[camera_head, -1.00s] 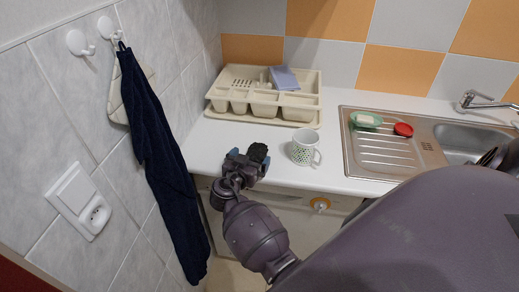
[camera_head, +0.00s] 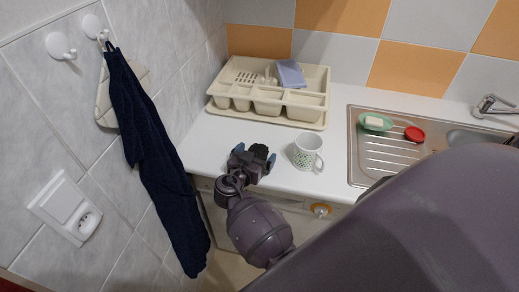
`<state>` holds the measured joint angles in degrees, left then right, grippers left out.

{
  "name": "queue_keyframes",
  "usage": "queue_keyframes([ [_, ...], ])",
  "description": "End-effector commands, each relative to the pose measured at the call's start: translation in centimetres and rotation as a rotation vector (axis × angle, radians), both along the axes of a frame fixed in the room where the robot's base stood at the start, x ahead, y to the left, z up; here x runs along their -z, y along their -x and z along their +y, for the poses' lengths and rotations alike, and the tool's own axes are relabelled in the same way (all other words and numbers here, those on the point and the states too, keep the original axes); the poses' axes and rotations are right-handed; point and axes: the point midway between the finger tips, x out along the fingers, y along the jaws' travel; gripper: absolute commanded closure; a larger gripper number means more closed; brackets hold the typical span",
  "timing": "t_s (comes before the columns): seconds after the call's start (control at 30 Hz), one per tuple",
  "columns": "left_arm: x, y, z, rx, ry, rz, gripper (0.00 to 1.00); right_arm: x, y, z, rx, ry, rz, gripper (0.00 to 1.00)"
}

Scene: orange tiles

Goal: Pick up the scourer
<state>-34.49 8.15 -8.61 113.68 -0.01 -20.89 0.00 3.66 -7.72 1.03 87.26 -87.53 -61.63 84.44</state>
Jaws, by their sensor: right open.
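A small dark, greenish-black lump, which looks like the scourer (camera_head: 259,151), lies at the front edge of the white counter, left of the mug. My right gripper (camera_head: 254,156) is open, with its blue-tipped fingers on the left and right of the lump. The gripper partly hides the lump's lower side, and I cannot tell whether the fingers touch it. My left gripper is not in view.
A white patterned mug (camera_head: 307,152) stands close to the right of the gripper. A cream cutlery tray (camera_head: 313,115) with a blue-grey item (camera_head: 290,73) is behind. A green soap dish (camera_head: 375,122) and a red round item (camera_head: 414,134) are on the steel sink (camera_head: 382,155). A dark towel (camera_head: 150,150) hangs left.

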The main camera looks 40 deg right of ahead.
Motion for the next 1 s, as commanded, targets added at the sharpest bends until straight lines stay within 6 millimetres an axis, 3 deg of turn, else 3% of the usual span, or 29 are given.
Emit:
queue_keyframes([
  [0.43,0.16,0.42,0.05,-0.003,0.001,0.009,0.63,0.11,0.21,0.23,0.001,0.0,0.0,0.0],
  [0.8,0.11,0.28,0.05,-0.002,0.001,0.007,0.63,0.08,0.19,0.2,0.001,0.0,0.0,0.56],
  [1.0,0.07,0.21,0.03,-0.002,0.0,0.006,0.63,0.07,0.19,0.2,0.001,0.0,0.0,0.59],
])
